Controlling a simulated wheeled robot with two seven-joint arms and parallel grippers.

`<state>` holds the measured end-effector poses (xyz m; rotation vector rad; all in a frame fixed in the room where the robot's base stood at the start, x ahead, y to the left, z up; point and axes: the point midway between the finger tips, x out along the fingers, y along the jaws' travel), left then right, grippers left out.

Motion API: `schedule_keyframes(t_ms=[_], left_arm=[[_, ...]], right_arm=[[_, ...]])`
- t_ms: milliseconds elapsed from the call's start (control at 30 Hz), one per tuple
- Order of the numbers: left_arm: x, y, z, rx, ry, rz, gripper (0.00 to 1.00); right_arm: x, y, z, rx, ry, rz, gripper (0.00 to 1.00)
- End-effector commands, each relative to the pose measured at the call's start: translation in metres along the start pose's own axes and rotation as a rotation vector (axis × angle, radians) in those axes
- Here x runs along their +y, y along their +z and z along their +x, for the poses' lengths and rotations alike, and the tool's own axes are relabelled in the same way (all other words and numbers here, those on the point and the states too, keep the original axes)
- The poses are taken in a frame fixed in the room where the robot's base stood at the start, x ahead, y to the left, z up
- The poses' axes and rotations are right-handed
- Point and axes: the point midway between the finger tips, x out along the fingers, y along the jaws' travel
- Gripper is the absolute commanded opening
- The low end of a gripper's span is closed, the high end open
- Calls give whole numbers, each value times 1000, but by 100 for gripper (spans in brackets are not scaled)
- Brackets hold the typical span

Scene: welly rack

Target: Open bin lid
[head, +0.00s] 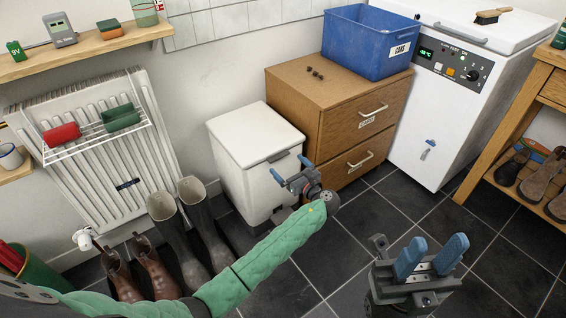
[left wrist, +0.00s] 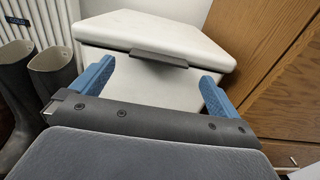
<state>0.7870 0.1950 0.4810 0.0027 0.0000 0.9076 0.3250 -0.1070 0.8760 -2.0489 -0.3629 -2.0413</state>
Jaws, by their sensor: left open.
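The white bin (head: 248,185) stands on the floor against the wall, between the radiator and the wooden drawers. Its lid (head: 254,134) is shut, with a dark grey handle (head: 279,156) on the front edge. In the left wrist view the lid (left wrist: 155,35) and handle (left wrist: 158,59) are ahead, between the fingers. My left gripper (head: 291,170) is open and empty, in front of the bin near the handle; I cannot tell that it touches. My right gripper (head: 430,257) is open, over the floor at the lower right, away from the bin.
Wooden drawers (head: 330,98) stand right beside the bin, with a blue crate (head: 366,45) on top. Grey wellies (head: 205,225) and brown boots (head: 150,268) stand left of the bin. A white chest freezer (head: 425,105) is further right. Tiled floor (head: 350,240) in front is clear.

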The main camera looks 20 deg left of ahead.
Motion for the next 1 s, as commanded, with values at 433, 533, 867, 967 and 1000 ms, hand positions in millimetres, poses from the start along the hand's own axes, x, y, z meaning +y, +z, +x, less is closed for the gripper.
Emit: schedule_keyframes(t_ms=[433,533,867,967,1000], left_arm=[[0,0,40,1,0,-2,100],[0,0,40,2,0,-2,100],[0,0,40,2,0,-2,43],[0,0,40,2,0,-2,41],[0,0,40,2,0,-2,41]], right_arm=[[-1,2,-3,9,7,16,36],[-1,1,-2,10,6,17,36],[-1,2,-3,7,7,17,36],[-2,2,-3,5,7,17,36],[-2,2,-3,4,7,17,36]])
